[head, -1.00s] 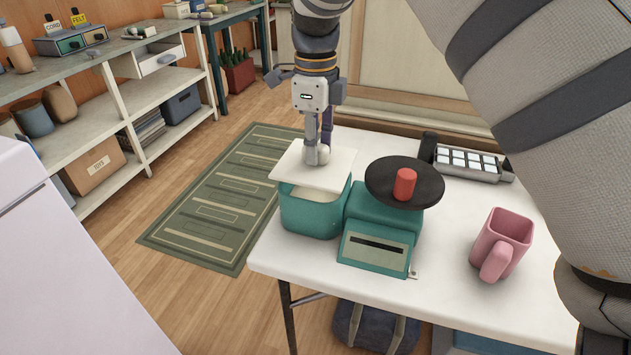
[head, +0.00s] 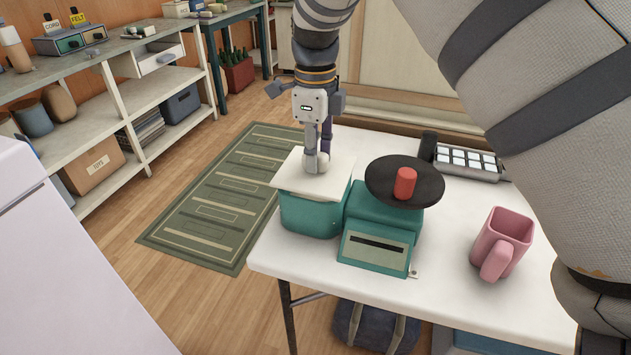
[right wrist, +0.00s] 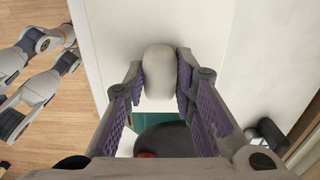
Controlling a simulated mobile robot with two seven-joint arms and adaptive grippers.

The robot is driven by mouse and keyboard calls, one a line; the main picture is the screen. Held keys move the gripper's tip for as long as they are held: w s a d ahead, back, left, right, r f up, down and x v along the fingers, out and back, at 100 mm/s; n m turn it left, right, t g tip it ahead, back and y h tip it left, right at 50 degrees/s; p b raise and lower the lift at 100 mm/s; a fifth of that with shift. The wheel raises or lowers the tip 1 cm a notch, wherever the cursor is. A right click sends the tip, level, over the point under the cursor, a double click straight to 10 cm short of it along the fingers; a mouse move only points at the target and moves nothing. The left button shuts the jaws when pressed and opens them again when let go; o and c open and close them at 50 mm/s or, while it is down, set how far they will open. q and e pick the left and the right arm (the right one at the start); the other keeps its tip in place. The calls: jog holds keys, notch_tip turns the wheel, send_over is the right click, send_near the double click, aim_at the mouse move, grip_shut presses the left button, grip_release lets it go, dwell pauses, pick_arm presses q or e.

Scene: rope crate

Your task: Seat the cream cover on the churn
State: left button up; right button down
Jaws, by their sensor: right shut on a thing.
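The cream cover (head: 290,176) is a flat square plate with a pale rounded knob (right wrist: 158,70) on top. It lies over the mouth of the teal churn (head: 311,214) at the table's near left corner, with its left corner sticking out past the churn's side. It looks level and at or very close to the rim; I cannot tell whether it is fully seated. My right gripper (head: 318,160) points down from above and is shut on the knob; the knob also sits between its fingers in the right wrist view (right wrist: 159,85).
A teal scale (head: 378,240) with a black round plate (head: 425,185) and a red piece (head: 405,183) stands close to the churn's right. A pink mug (head: 503,243) and a keypad device (head: 465,160) are farther right. The white table's (head: 440,290) front strip is clear.

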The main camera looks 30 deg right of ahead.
jog(key=shift+f, duration=0.8)
dwell(0.6)
jog(key=c, duration=1.2)
grip_release()
jog(key=shift+c, duration=0.2)
jog(key=shift+r, duration=0.1)
notch_tip(320, 180, up, 12)
